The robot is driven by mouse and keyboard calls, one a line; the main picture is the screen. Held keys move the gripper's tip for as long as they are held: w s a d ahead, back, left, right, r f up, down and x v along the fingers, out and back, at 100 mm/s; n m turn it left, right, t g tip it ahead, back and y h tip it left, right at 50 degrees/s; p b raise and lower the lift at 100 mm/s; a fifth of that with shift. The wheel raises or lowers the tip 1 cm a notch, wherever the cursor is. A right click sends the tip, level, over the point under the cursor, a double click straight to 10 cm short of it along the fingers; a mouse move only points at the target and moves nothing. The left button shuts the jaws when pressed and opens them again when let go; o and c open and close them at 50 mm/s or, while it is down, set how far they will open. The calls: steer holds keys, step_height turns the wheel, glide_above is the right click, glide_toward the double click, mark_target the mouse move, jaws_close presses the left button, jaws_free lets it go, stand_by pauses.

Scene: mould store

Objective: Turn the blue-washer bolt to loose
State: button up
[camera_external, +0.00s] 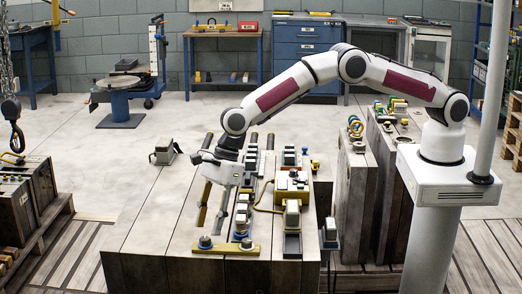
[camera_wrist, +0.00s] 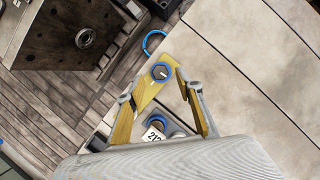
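The blue-washer bolt (camera_wrist: 160,72) shows in the wrist view: a dark hex head with a pale mark, ringed by a blue washer, on a yellow bar (camera_wrist: 147,88). In the outside view the yellow bar (camera_external: 225,249) lies at the front of the wooden-looking block, with a bolt (camera_external: 205,241) at its left and another (camera_external: 247,243) at its right; the washer colours are too small to be sure of. My gripper (camera_wrist: 163,88) is open, its fingertips on either side of the bolt's line of sight. In the outside view my gripper (camera_external: 209,226) points down above the left bolt; contact cannot be told.
A blue-ringed part (camera_wrist: 156,120) with a number label (camera_wrist: 153,135) lies between my fingers, nearer the wrist camera. Boxed fittings (camera_external: 292,185) crowd the block's right side. A blue hook-like ring (camera_wrist: 155,41) shows past the bar.

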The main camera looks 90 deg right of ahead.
mark_target(205, 238)
steer(key=shift+x, duration=1.8)
jaws_close()
